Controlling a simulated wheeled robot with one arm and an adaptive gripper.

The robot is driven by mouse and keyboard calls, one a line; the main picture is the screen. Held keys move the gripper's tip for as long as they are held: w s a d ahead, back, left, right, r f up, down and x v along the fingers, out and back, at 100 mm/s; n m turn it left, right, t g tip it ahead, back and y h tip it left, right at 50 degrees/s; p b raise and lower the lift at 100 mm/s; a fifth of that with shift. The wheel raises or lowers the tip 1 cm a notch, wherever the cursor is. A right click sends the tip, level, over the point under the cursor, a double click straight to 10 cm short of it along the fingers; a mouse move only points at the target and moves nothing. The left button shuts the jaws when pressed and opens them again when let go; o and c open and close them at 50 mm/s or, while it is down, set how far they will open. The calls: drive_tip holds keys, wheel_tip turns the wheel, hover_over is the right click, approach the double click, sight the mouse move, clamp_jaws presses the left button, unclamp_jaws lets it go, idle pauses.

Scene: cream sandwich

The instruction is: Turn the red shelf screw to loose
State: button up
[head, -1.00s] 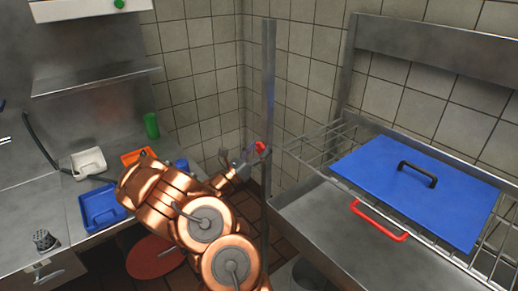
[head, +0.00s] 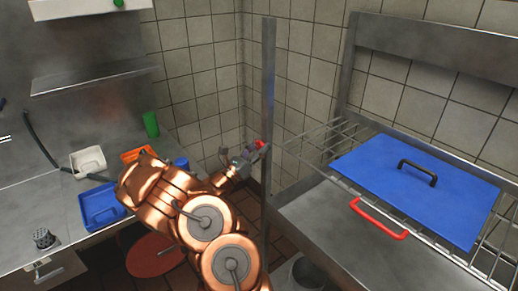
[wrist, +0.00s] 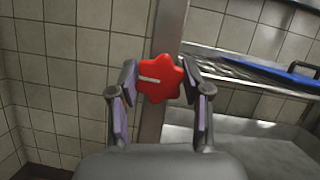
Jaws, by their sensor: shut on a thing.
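The red shelf screw (wrist: 160,80) is a star-shaped knob with a pale line on its face. It sits on a metal post (wrist: 167,30). In the wrist view the line lies nearly level, tilting slightly down to the right. My gripper (wrist: 160,84) has one finger on each side of the knob and is shut on it. In the head view the screw (head: 260,143) shows as a small red spot at my gripper's tip (head: 253,151), partly hidden by the fingers.
Right of the post is a wire rack (head: 322,142) with a blue lid (head: 420,188) with a black handle. On the left, a steel counter (head: 32,212) holds a blue tray (head: 101,207), a white container (head: 88,161) and a green cup (head: 151,125).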

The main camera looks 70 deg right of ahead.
drive_tip(key=shift+f+m+b, duration=0.1)
drive_tip(key=shift+m+b, duration=0.4)
drive_tip(key=shift+b, duration=0.15)
drive_tip(key=shift+g+b, duration=0.3)
drive_tip(key=shift+g, duration=0.1)
drive_tip(key=shift+w+m, duration=0.1)
drive_tip(key=shift+m, duration=0.3)
drive_tip(key=shift+r, duration=0.2)
drive_tip(key=o, duration=1.2)
drive_tip(key=shift+y, duration=0.3)
drive_tip(key=shift+f, duration=0.1)
drive_tip(key=v, duration=1.2)
